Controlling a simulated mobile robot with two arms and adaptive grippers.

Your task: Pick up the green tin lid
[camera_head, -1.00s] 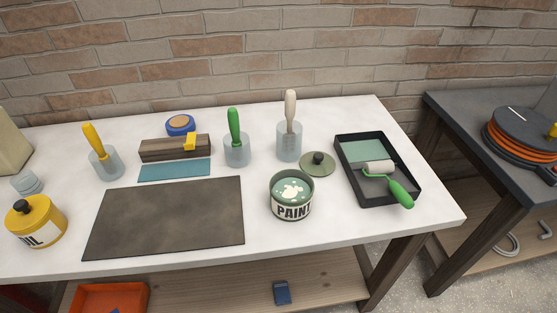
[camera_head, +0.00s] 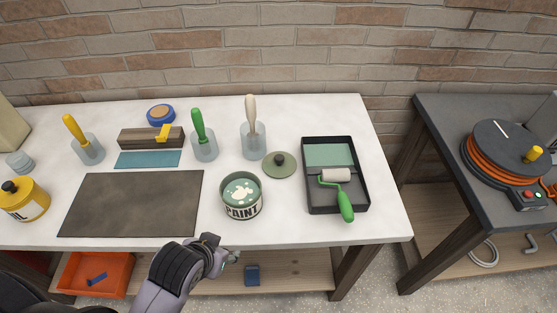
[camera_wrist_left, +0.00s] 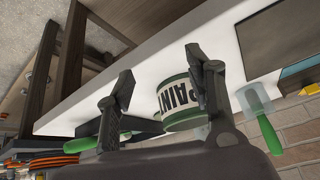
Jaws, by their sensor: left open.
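The green tin lid (camera_head: 279,165) lies flat on the white table, with a dark knob on top. It is just right of and behind the open paint tin (camera_head: 241,194) and left of the roller tray. My left gripper (camera_head: 226,254) is at the table's front edge, in front of the paint tin and apart from the lid. In the left wrist view its two fingers (camera_wrist_left: 157,82) are spread with nothing between them, and the paint tin (camera_wrist_left: 180,100) shows beyond. The lid cannot be made out there. My right gripper is not in view.
The black roller tray (camera_head: 308,200) holds a green-handled roller (camera_head: 340,190). A cup with a white-handled brush (camera_head: 252,140) stands behind the paint tin. A dark mat (camera_head: 130,205) covers the left front. A cable reel (camera_head: 500,155) sits on the right bench.

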